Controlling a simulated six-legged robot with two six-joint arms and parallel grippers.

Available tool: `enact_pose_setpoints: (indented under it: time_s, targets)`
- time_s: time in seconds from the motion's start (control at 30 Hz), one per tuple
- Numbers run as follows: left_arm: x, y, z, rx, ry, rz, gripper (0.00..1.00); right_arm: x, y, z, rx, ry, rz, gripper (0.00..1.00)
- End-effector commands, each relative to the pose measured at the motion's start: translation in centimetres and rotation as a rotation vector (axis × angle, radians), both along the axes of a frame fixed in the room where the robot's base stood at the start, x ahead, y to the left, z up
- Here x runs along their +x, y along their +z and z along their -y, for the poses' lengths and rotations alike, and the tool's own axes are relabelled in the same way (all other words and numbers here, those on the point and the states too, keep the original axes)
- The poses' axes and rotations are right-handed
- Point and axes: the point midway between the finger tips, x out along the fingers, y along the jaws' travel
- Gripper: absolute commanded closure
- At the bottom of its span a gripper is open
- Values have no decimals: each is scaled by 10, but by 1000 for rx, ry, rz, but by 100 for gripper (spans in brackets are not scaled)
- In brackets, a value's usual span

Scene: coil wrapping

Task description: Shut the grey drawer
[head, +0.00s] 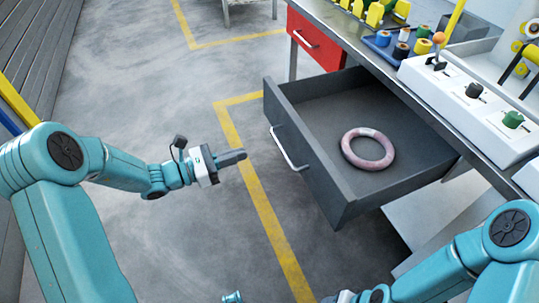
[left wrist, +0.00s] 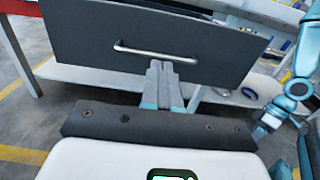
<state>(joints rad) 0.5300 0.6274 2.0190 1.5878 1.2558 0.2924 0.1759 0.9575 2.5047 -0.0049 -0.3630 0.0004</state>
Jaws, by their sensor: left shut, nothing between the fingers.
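The grey drawer (head: 330,165) stands pulled out from under the workbench, open at the top. A pink ring-shaped coil (head: 368,149) lies flat on its floor. The drawer's front carries a silver bar handle (head: 287,150); the front and handle also show in the left wrist view (left wrist: 155,52). My left gripper (head: 242,155) is shut and empty, to the left of the drawer front and apart from it. In the left wrist view its closed fingertips (left wrist: 160,66) point toward the front, overlapping the handle's middle. My right arm enters at the lower right; its fingers do not show.
A red drawer (head: 315,41) sits shut farther back under the bench. The bench top (head: 370,50) holds a blue tray with coloured spools (head: 402,50) and a white control panel (head: 470,100). The floor left of the grey drawer is clear, with yellow lines.

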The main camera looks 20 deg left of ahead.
Motion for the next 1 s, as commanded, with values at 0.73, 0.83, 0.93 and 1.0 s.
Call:
enact_pose_setpoints:
  time_s: [0.73,0.83,0.93,1.0]
  targets:
    - [78,-1,104,2,-7,-2,100,0,-23,0,0,0,0,47]
    - [81,0,108,3,-6,-2,100,0,-23,0,0,0,0,47]
    - [82,0,109,3,-6,-2,100,0,-23,0,0,0,0,47]
    - [82,0,109,3,-6,-3,100,0,-23,0,0,0,0,47]
